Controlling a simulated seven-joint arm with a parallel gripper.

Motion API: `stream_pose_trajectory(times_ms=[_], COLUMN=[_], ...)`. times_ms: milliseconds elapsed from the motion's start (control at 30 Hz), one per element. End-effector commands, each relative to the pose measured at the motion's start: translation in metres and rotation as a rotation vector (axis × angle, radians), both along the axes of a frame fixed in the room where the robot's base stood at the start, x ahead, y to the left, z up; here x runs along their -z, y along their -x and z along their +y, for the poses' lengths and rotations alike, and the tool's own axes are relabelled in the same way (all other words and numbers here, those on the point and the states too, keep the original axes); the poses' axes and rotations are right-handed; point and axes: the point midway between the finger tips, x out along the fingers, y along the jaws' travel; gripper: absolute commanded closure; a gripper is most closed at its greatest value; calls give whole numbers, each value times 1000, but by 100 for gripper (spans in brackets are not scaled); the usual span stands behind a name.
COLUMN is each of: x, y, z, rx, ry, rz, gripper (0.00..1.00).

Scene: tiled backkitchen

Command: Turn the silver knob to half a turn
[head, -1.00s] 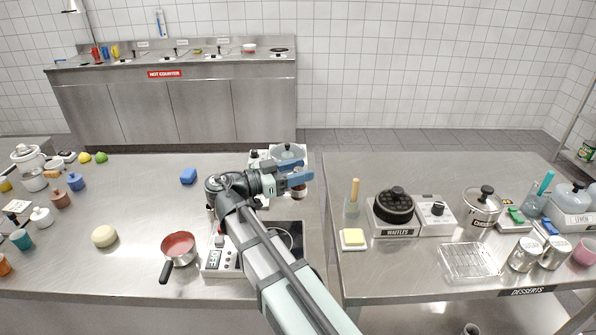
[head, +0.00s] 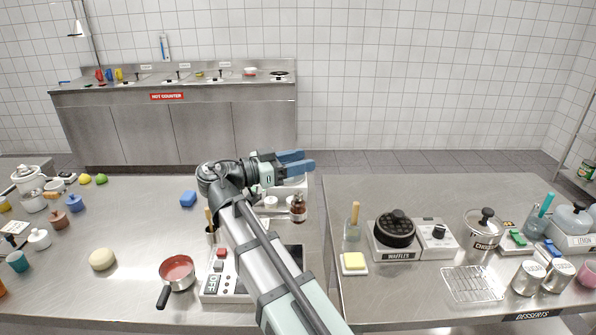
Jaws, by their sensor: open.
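My gripper (head: 306,161), with two blue fingers, is open and empty. It points right in the head view, above the back edge of the left counter. Behind and below it is a partly hidden white appliance (head: 292,186) with small round parts (head: 270,201) on its near side. I cannot tell whether one of these is the silver knob. A dark knob (head: 438,231) shows on the white box beside the waffle maker, far to the right of my gripper. No clearly silver knob can be made out.
A brown bottle (head: 298,209) stands just below my gripper. A red saucepan (head: 177,273) and a control panel (head: 218,284) marked OFF are on the left counter. A gap separates the counters.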

Motion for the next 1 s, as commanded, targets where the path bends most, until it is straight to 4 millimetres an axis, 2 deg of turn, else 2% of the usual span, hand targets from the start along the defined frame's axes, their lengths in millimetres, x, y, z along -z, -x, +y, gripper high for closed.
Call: stream_pose_trajectory(times_ms=[400,533,667,800,900,1000], x=[-3,-3,9,38,59,78], y=[0,3,10,30,45,61], z=[0,10,42,87,109,123], rx=[0,-16,-68,-146,-191,-220], ry=[0,1,11,39,58,69], rz=[0,1,16,52,77,93], gripper=[50,50,50,50,50,50])
